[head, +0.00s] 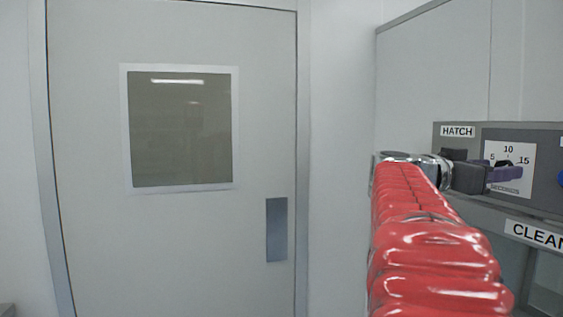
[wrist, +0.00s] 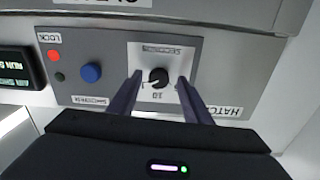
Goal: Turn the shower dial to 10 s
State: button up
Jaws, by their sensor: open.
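The shower dial is a small round black knob (wrist: 158,77) on a white square plate marked SECONDS, which the wrist view shows upside down. The head view shows the plate (head: 522,160) with the marks 5, 10 and 15; my gripper hides most of the knob there. My gripper (wrist: 160,80) is open, with one dark purple finger on each side of the knob and a gap visible to both. In the head view my gripper (head: 505,173) is in front of the plate. Where the dial points cannot be told clearly.
Labels read HATCH and CLEAN. A closed door (head: 85,235) with a window (head: 180,130) stands at the left.

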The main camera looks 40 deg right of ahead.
jog(key=shift+s+d, duration=0.1)
jog(key=shift+d, duration=0.05)
jog(key=shift+c, duration=0.7)
jog(key=c, duration=0.9)
